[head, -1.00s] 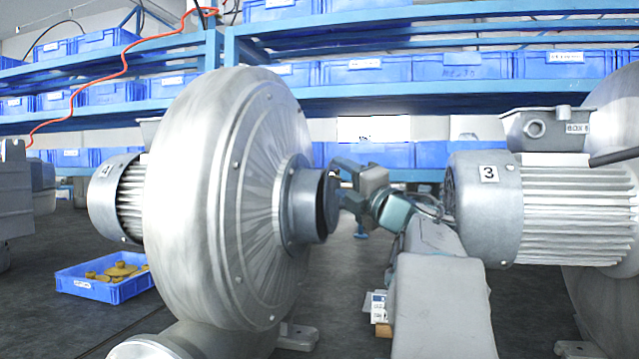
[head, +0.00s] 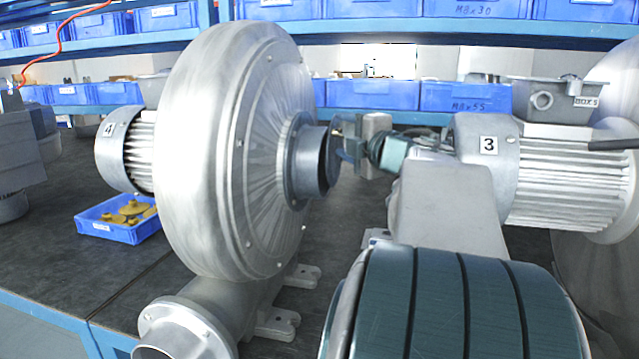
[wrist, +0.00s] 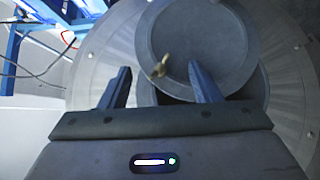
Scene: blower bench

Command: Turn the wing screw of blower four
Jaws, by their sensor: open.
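Blower four (head: 235,150), a large silver housing with a motor marked 4 (head: 118,150), stands left of centre in the head view. Its dark grey inlet pipe (head: 308,165) points right toward my gripper (head: 348,145). In the wrist view a round grey disc (wrist: 205,40) sits at the inlet, and a small brass wing screw (wrist: 160,66) shows near its lower left edge. My gripper (wrist: 162,85) is open, with its two blue fingers apart in front of the disc. The wing screw appears between the fingertips and slightly beyond them; contact cannot be told.
Blower three's motor (head: 490,165) stands close on the right, beside my arm. A blue bin (head: 118,232) with yellow parts lies left of blower four. A blue shelf (head: 450,32) with bins (head: 357,93) runs behind. A cable (wrist: 45,72) hangs left in the wrist view.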

